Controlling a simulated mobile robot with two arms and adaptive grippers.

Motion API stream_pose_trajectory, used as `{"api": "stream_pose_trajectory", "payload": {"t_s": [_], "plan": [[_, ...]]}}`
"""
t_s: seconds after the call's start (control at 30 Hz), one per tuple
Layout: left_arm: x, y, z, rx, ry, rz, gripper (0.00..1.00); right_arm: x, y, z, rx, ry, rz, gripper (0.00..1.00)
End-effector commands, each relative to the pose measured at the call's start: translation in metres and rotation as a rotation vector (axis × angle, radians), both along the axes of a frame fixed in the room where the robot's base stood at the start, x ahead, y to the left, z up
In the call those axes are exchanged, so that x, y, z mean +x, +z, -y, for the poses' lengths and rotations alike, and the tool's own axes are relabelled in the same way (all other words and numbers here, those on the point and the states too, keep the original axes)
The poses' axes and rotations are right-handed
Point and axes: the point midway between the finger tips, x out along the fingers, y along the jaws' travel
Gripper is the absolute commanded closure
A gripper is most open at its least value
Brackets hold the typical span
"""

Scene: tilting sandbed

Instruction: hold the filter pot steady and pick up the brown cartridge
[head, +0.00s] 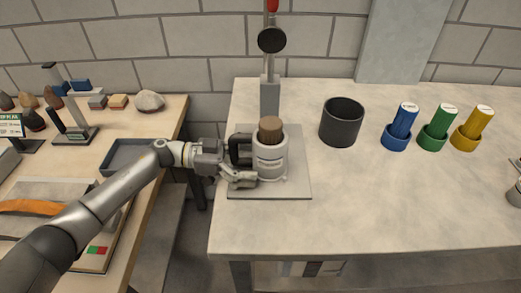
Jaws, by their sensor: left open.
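The pale grey filter pot (270,163) stands upright on a thin square plate (297,188) near the left end of the light table. The brown cartridge (270,127) sits upright in the pot's mouth, with its top part showing above the rim. My left gripper (247,162) is open at the pot's left side, with one finger towards the back and one towards the front. I cannot tell whether the fingers touch the pot. My right gripper cannot be made out in this view.
A stand (270,92) rises behind the pot. A dark empty cup (341,123) stands to its right, then blue (398,138), green (434,138) and yellow (467,138) holders with cylinders. The table front is clear. A cluttered wooden table (115,127) stands left, across a gap.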

Motion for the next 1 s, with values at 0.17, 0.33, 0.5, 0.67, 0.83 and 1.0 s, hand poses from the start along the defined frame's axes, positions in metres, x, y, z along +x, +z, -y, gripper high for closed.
{"api": "stream_pose_trajectory", "payload": {"t_s": [0.17, 0.33, 0.5, 0.67, 0.83, 1.0], "plan": [[0.0002, -0.0005, 0.0024, 0.000, 0.000, 0.000, 0.04, 0.0002, 0.0006, 0.0018, -0.002, 0.001, 0.000, 1.00], [0.0002, -0.0005, 0.0022, 0.000, 0.000, 0.000, 0.06, 0.0001, 0.0005, 0.0032, -0.004, 0.001, 0.000, 1.00], [0.0002, -0.0004, 0.0021, 0.000, 0.000, 0.000, 0.28, 0.0002, 0.0005, 0.0037, -0.004, 0.001, 0.000, 1.00], [0.0008, -0.0002, 0.0020, 0.000, 0.003, 0.001, 0.40, 0.0000, 0.0005, 0.0041, -0.005, 0.001, 0.000, 1.00], [0.0017, 0.0005, 0.0020, -0.001, 0.005, 0.002, 0.29, -0.0002, 0.0005, 0.0040, -0.005, 0.001, -0.001, 1.00], [0.0020, 0.0008, 0.0019, -0.001, 0.006, 0.003, 0.29, -0.0002, 0.0005, 0.0040, -0.005, 0.001, -0.001, 1.00]]}}
